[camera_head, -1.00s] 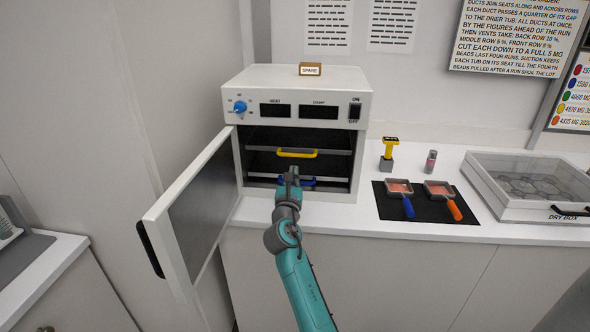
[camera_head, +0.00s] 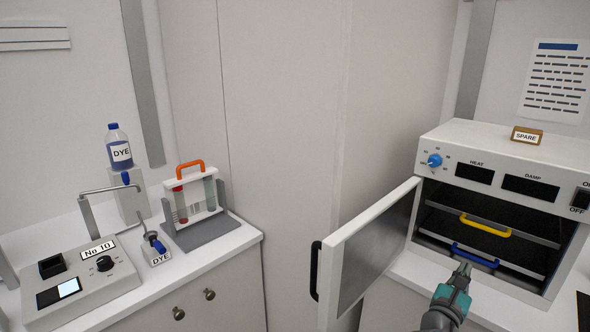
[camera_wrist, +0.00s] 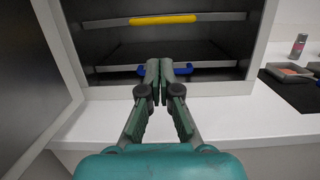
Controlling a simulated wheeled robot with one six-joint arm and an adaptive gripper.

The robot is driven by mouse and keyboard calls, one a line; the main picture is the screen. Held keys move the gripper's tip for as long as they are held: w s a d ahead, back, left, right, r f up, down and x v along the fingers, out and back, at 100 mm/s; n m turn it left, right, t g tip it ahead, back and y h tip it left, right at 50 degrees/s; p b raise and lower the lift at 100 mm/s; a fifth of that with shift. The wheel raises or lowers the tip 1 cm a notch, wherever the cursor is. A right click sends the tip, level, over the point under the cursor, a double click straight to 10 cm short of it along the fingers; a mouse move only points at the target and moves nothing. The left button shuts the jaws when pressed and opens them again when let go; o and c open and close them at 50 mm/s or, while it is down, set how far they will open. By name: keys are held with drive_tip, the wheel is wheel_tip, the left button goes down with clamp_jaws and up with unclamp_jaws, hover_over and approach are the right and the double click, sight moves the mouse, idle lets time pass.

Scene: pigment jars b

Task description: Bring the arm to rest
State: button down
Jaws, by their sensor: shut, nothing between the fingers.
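My gripper (camera_head: 462,268) is in front of the open oven in the head view, near the lower shelf's blue handle (camera_head: 475,255). In the wrist view my gripper (camera_wrist: 153,68) has its fingers together with nothing between them. The blue handle shows on both sides of the fingertips, partly hidden by them. I cannot tell whether they touch it. The oven (camera_head: 437,143) is a white box with a blue knob and two dark displays. Its upper shelf has a yellow handle (camera_head: 485,225); that handle also shows in the wrist view (camera_wrist: 162,20).
The oven door (camera_head: 345,242) stands wide open to the left of my arm. On the left counter are a dosing device (camera_head: 100,285), a blue dye bottle (camera_head: 118,150) and a tube rack (camera_head: 205,235). Red-topped pans (camera_wrist: 290,70) lie on a dark mat at the right.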

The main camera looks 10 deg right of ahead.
drive_tip(key=s+a+f+m+t+y, duration=0.3)
drive_tip(key=s+a+f+m+y, duration=0.6)
drive_tip(key=s+a+f, duration=1.1)
drive_tip(key=s+a+f+m+y, duration=0.1)
drive_tip(key=s+a+m+y, duration=0.5)
drive_tip(key=s, duration=0.6)
drive_tip(key=s+a+r+m, duration=0.1)
drive_tip(key=s+r+m, duration=0.2)
drive_tip(key=s+m, duration=0.2)
drive_tip(key=s+a+r+m+g, duration=0.1)
drive_tip(key=s+a+r+m, duration=0.1)
drive_tip(key=s+m, duration=0.3)
drive_tip(key=s+r, duration=0.1)
drive_tip(key=s, duration=0.3)
drive_tip(key=shift+a+r+m+y, duration=0.2)
drive_tip(key=shift+a+m+y, duration=0.05)
drive_tip(key=shift+m+y, duration=0.05)
